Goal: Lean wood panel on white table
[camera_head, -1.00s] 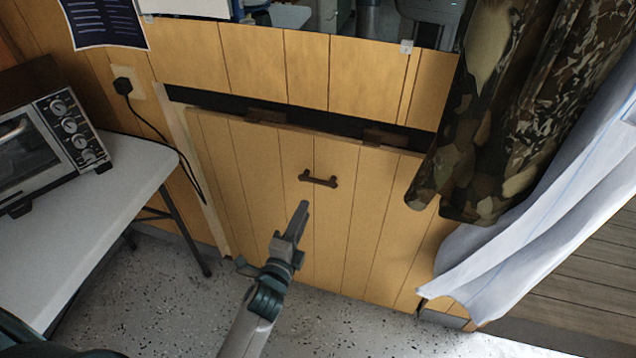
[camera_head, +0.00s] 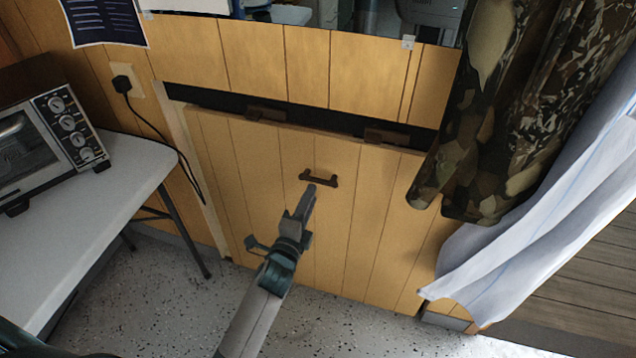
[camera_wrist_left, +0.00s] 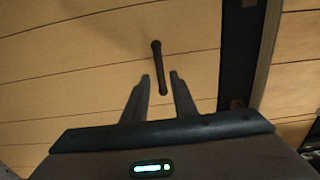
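The wood panel (camera_head: 340,240) stands upright against the wall in the head view, with a small dark handle (camera_head: 320,178) on its upper middle. The white table (camera_head: 105,215) is at the left, apart from the panel. My left gripper (camera_head: 312,189) is in front of the panel, its tips overlapping the lower edge of the handle in this view. In the left wrist view, the two fingers (camera_wrist_left: 159,78) are spread, and the handle (camera_wrist_left: 157,60) lies ahead with its near end between the tips. Contact cannot be told. My right gripper is not in view.
A toaster oven (camera_head: 52,145) stands on the white table. A black cord (camera_head: 150,125) hangs from the wall socket between table and panel. A camouflage cloth (camera_head: 480,150) and white sheet (camera_head: 545,235) hang at the right. The speckled floor (camera_head: 350,330) before the panel is bare.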

